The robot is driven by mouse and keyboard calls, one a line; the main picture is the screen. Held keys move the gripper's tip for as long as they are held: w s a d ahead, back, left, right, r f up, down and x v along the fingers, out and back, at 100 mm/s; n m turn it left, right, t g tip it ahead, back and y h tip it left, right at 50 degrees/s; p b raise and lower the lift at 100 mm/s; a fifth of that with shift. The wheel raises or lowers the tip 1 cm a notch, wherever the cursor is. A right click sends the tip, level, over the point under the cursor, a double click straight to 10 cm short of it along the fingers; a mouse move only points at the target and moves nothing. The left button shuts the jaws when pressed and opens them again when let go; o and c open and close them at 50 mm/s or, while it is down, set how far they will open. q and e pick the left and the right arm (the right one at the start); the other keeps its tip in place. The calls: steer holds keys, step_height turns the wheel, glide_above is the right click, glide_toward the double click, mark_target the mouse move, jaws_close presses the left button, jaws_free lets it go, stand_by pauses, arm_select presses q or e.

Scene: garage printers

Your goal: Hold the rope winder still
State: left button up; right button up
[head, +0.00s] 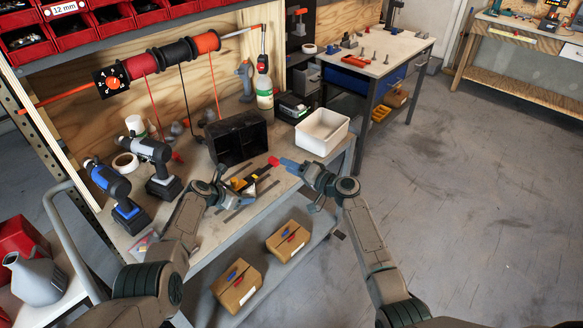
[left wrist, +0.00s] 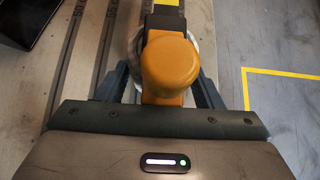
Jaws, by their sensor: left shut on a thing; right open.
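My left gripper (head: 232,187) is low over the front part of the workbench. In the left wrist view its jaws (left wrist: 165,85) are shut on a rounded orange piece, which I take to be part of the rope winder (left wrist: 170,62). A pale round rim shows around it, and the jaws hide its sides. In the head view the held piece is small and mostly hidden by the gripper. My right gripper (head: 292,166) is open, to the right near the bench's front edge. A small red piece (head: 273,161) lies at its tips; I cannot tell whether they touch.
A black bin (head: 237,140) stands just behind the left gripper, and a white tub (head: 322,131) behind the right one. A blue drill (head: 112,185) and a grey drill (head: 153,160) stand at left. Several spools hang on a rod (head: 50,101) behind. Boxes (head: 237,286) sit below.

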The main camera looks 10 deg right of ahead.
arm_select(q)
steer(key=shift+a+f, duration=0.1)
steer(key=o, duration=1.7)
